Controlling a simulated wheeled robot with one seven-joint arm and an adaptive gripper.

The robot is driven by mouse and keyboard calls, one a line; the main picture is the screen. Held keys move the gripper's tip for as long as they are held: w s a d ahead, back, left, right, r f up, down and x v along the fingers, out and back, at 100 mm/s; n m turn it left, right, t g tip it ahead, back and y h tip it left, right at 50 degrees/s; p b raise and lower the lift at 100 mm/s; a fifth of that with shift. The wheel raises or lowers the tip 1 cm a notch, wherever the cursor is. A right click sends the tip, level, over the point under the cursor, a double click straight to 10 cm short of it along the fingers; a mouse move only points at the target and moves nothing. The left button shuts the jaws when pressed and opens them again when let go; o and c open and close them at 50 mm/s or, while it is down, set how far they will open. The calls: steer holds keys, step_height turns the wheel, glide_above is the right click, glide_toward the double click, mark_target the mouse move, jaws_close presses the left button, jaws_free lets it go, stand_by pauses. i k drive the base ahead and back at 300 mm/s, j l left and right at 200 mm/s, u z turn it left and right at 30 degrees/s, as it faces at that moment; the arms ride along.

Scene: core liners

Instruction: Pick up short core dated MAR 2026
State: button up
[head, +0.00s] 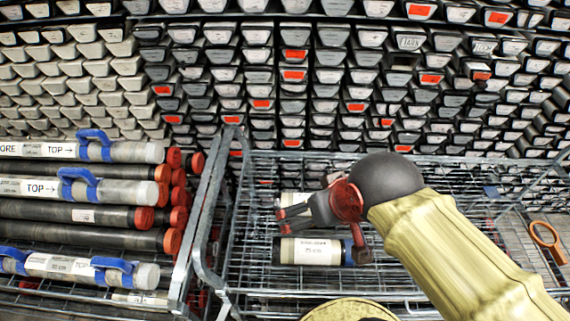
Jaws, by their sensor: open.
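My gripper (322,238), red and dark grey, is open above the two short cores. One finger reaches left over the gap between them, and the other comes down by the right end of the front core. I cannot tell whether it touches.
Long core tubes (85,215) with red or orange caps and blue handles fill the rack at left. A metal upright (208,215) separates it from the cart. Stacked core trays (290,90) fill the back. An orange ring-shaped tool (546,238) is at far right.

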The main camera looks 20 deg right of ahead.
mark_target(287, 251)
steer(key=k+z, duration=0.2)
steer(key=z, duration=0.2)
steer(key=k+l+z, duration=0.1)
steer(key=z, duration=0.3)
steer(key=k+l+z, duration=0.2)
steer(key=z, duration=0.2)
